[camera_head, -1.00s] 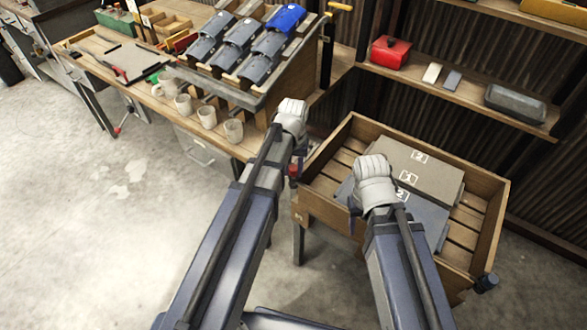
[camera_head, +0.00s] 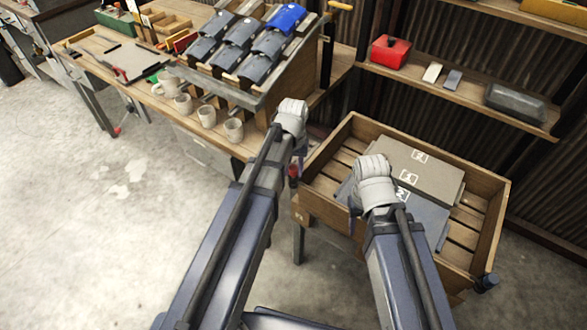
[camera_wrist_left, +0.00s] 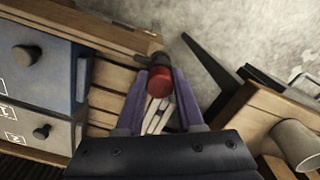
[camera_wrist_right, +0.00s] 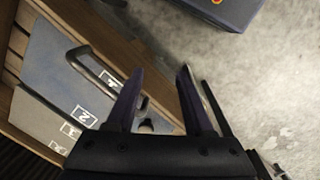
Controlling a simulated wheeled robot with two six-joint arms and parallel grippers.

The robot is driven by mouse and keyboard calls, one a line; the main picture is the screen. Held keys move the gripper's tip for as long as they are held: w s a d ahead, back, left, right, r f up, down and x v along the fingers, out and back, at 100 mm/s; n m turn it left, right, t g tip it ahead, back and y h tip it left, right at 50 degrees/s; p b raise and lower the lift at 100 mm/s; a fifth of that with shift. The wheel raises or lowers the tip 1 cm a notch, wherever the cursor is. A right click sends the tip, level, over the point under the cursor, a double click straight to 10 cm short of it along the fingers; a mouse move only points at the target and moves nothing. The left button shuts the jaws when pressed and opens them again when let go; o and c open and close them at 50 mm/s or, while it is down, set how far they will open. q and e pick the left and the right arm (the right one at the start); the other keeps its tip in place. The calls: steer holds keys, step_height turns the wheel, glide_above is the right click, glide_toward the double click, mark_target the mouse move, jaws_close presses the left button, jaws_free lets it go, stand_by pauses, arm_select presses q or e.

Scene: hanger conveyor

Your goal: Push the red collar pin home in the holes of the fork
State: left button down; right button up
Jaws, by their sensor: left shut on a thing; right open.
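The red collar pin (camera_wrist_left: 160,80) is between the purple fingers of my left gripper (camera_wrist_left: 158,84), which is shut on it. A dark round part (camera_wrist_left: 157,57) shows just past the red collar, by the crate's wooden edge. In the head view the red collar (camera_head: 293,171) shows below my left gripper (camera_head: 299,160), close to the crate's left corner. The fork and its holes cannot be made out, so how deep the pin sits cannot be told. My right gripper (camera_wrist_right: 160,78) is open and empty, above the crate's front side.
A wooden crate (camera_head: 487,245) with a slatted floor holds numbered grey boxes (camera_head: 428,170) under my right gripper. A workbench (camera_head: 245,148) with mugs (camera_head: 207,116) stands to the left. A shelf (camera_head: 465,92) with a red box (camera_head: 390,52) is behind. Open floor lies at far left.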

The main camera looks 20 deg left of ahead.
arm_select(q)
steer(key=shift+f, duration=0.25)
steer(key=shift+c, duration=2.3)
jaws_free()
steer(key=shift+r, duration=0.15)
step_height(320, 180, up, 8)
steer(key=p, duration=0.7)
steer(key=shift+f, duration=0.2)
steer(key=s+d+r+m+p, duration=0.1)
steer(key=s+d+m+p, duration=0.1)
steer(key=s+d, duration=0.3)
steer(key=s+d+r+m+y+p, duration=0.1)
steer(key=s+d+r+m, duration=0.1)
steer(key=s+d, duration=0.3)
steer(key=s+m, duration=0.1)
steer(key=s, duration=0.3)
steer(key=shift+s+d+r+p, duration=0.2)
steer(key=shift+d+r+p, duration=0.05)
steer(key=shift+p, duration=0.15)
